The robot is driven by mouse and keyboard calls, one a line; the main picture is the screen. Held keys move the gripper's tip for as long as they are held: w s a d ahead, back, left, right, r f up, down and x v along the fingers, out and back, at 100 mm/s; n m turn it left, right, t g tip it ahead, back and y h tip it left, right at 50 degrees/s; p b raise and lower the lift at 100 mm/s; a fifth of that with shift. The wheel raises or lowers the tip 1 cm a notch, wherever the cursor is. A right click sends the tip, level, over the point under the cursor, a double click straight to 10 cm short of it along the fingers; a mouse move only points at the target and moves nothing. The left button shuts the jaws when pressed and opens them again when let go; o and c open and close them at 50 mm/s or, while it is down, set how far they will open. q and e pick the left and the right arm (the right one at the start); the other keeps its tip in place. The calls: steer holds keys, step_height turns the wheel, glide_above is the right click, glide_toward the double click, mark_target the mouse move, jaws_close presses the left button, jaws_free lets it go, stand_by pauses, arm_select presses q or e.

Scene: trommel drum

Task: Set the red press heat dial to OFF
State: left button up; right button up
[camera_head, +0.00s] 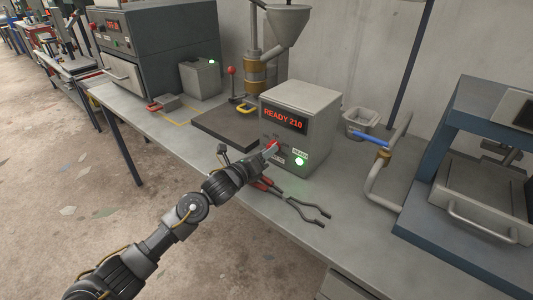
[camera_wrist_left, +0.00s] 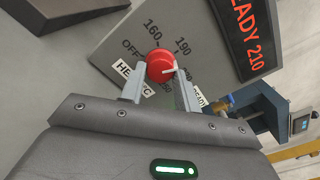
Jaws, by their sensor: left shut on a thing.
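The red heat dial (camera_wrist_left: 160,66) sits on the grey face of the press control box (camera_head: 315,118). In the left wrist view, OFF, 160 and 190 are printed around it, with more numbers partly hidden by a finger. The dial's white mark points right, below 190, towards a partly hidden number. The box's display (camera_head: 284,117) reads READY 210. My left gripper (camera_wrist_left: 161,72) is shut on the dial, one finger on each side. In the head view my left gripper (camera_head: 270,150) reaches the box's front face. My right gripper is not in view.
A green lamp (camera_head: 299,161) glows on the box. Red-handled tongs (camera_head: 298,205) lie on the bench just below my left gripper.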

arm_select(q)
steer(key=o, duration=1)
